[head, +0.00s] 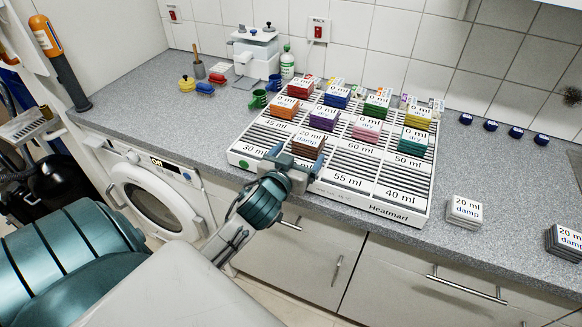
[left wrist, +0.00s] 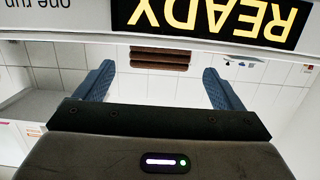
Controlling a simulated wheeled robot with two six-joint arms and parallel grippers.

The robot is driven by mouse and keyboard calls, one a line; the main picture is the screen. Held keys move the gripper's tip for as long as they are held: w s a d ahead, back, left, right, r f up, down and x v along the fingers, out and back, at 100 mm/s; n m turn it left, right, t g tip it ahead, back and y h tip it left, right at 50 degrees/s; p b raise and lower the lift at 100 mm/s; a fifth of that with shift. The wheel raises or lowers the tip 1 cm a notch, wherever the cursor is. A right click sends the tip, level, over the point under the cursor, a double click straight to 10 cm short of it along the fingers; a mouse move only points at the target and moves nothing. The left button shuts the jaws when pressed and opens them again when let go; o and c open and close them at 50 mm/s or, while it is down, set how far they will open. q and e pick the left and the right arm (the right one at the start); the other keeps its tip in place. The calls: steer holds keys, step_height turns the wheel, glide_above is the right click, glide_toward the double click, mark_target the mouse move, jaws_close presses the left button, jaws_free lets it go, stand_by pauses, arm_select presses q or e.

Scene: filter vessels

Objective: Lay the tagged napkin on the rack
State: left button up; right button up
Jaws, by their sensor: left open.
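A brown folded napkin (head: 308,146) with a white tag reading "20 ml damp" is at the front left part of the white slatted rack (head: 428,180). My left gripper (head: 297,168) is open at the near side of this napkin, at the rack's front edge. In the left wrist view the brown napkin (left wrist: 160,58) shows between and beyond the two blue fingers (left wrist: 158,85). I cannot tell whether the fingers touch it. Several coloured napkins with tags sit farther back on the rack. My right gripper is not in view.
A pale stack tagged "20 ml damp" (head: 465,211) and a dark tagged stack (head: 565,243) lie on the grey counter (head: 490,180) right of the rack. Blue caps (head: 515,132) line the back. Cups, brushes and a white machine (head: 256,52) stand at the back left.

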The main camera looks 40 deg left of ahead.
arm_select(q)
steer(key=shift+b+v, duration=0.3)
steer(key=shift+v, duration=1.95)
